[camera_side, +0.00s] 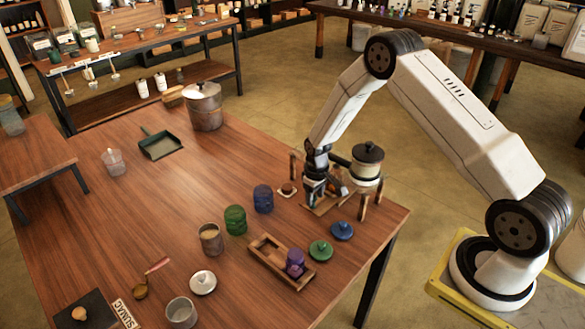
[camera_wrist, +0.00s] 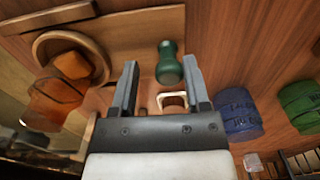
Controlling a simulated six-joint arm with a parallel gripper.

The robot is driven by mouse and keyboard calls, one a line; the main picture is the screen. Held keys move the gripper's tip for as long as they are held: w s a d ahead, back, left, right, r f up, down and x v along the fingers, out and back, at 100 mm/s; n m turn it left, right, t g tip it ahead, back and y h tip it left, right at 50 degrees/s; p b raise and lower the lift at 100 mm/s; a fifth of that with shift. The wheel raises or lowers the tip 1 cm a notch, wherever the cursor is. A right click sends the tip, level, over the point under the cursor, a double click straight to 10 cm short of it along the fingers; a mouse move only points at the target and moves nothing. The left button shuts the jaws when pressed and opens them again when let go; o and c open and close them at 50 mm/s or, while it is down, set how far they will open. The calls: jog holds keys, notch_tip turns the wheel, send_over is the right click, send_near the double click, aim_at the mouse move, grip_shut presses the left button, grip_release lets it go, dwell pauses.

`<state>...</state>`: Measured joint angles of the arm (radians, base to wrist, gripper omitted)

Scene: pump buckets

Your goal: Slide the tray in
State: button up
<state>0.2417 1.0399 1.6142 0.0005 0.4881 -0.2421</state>
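My gripper (camera_wrist: 160,85) is open in the wrist view, its two fingers apart. A pale squared loop (camera_wrist: 173,99), like a handle, shows between and below the fingertips, with no visible grip on it. A green knob-shaped piece (camera_wrist: 169,63) stands just beyond, on a wooden board (camera_wrist: 140,28). In the side view my gripper (camera_side: 314,203) points down at a low wooden base (camera_side: 330,206) among short posts, below and left of a cream container with a black lid (camera_side: 367,165). The arm hides part of this base; I cannot tell which piece is the sliding tray.
A wooden holder (camera_side: 263,257) with a purple jar (camera_side: 295,262) stands in front, beside green (camera_side: 320,250) and blue (camera_side: 342,230) lids. Blue (camera_side: 263,199) and green (camera_side: 235,220) jars stand left of my gripper.

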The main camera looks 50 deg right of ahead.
jog(key=shift+a, duration=0.25)
dwell(0.5)
jog(key=shift+r, duration=0.15)
jog(key=shift+r, duration=3.35)
jog(key=shift+s+a+r, duration=0.15)
jog(key=shift+a+r, duration=0.1)
jog(key=shift+r, duration=0.15)
jog(key=s+a+r+t, duration=0.1)
jog(key=s+a+r, duration=0.4)
jog(key=s, duration=0.3)
jog(key=s+a+r+t, duration=0.1)
jog(key=s+a+r, duration=0.4)
jog(key=s+r, duration=0.2)
jog(key=s, duration=0.2)
jog(key=shift+s+a+r+t, duration=0.15)
jog(key=shift+s+r+t, duration=0.15)
